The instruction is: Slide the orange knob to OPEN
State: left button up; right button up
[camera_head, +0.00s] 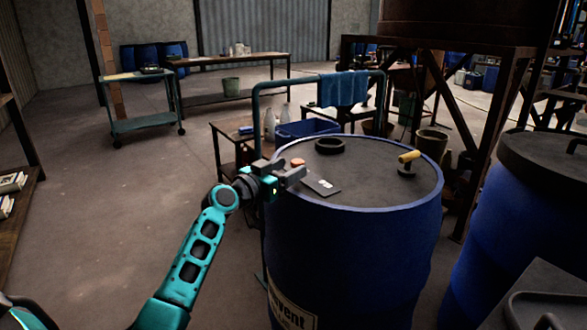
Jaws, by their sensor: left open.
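A small orange knob (298,162) shows on top of the blue drum (350,250), near the left edge of its dark lid. A dark flat plate (322,184) with a small white mark lies just right of it. My left gripper (291,171) is at the lid's left edge, close to the knob, with its jaws open. I cannot tell whether a finger touches the knob. The fingers hide part of the area around the knob, and no OPEN lettering can be read. My right gripper is not in view.
A black ring (330,146) and a yellow-handled tool (408,158) are on the drum lid. A second blue drum (530,220) stands to the right. A teal rail (318,80) and a blue bin (308,128) are behind. The floor at left is clear.

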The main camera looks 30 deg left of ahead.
pick_arm(q)
jog(key=shift+w+d, duration=0.15)
jog(key=shift+w, duration=1.15)
grip_shut()
jog(key=shift+d, duration=0.1)
